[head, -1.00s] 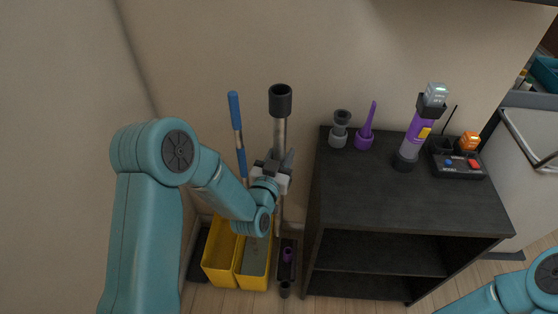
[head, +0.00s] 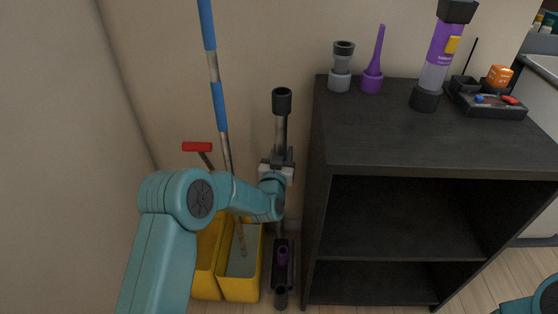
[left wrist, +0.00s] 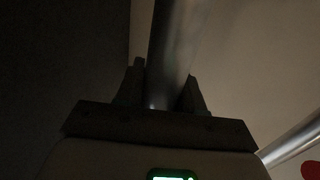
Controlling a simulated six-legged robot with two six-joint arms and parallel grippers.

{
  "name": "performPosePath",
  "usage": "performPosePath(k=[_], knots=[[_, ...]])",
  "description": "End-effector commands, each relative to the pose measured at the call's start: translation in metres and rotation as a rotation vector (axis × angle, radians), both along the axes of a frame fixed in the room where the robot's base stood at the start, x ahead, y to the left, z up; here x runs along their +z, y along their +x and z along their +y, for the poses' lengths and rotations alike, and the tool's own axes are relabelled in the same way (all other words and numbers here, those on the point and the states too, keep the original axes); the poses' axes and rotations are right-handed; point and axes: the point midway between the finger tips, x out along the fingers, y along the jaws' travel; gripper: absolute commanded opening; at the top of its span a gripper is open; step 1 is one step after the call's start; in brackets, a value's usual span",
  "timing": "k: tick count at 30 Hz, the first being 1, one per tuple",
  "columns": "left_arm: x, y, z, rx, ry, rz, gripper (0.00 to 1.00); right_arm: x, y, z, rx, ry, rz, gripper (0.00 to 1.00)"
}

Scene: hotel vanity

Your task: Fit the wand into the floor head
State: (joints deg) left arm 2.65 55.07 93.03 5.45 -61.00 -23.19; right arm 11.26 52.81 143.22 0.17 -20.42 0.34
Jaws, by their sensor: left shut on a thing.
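The wand is a grey metal tube with a dark collar (head: 282,100) at its top, standing roughly upright left of the black shelf in the head view. My left gripper (head: 277,168) is shut around its upper part. In the left wrist view the tube (left wrist: 177,45) runs between the fingers (left wrist: 163,98). My right gripper is out of view.
Yellow buckets (head: 238,288) with a blue-striped pole (head: 218,105) and a red-handled tool (head: 197,147) stand left of the floor head. The black shelf (head: 410,150) close on the right bears a purple handheld vacuum (head: 443,45), nozzles (head: 341,70) and a dock (head: 490,104).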

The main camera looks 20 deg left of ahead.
Motion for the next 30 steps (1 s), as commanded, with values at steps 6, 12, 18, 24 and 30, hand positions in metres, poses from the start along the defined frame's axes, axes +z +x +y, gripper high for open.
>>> performPosePath(k=[6, 12, 18, 24, 30], knots=[[-0.086, 0.013, -0.003, 0.007, -0.004, -0.003, 0.00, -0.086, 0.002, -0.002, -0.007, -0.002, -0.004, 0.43], [-0.120, 0.021, -0.005, 0.009, -0.006, -0.004, 0.00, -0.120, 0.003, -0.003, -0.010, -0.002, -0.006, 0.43], [-0.127, 0.023, -0.006, 0.009, -0.007, -0.003, 0.00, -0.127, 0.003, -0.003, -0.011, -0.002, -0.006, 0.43], [-0.128, 0.023, -0.005, 0.010, -0.008, -0.002, 0.00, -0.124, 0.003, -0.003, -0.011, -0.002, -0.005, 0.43], [-0.132, 0.023, -0.005, 0.010, -0.008, -0.002, 0.00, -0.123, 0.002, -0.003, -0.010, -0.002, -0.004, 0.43]])
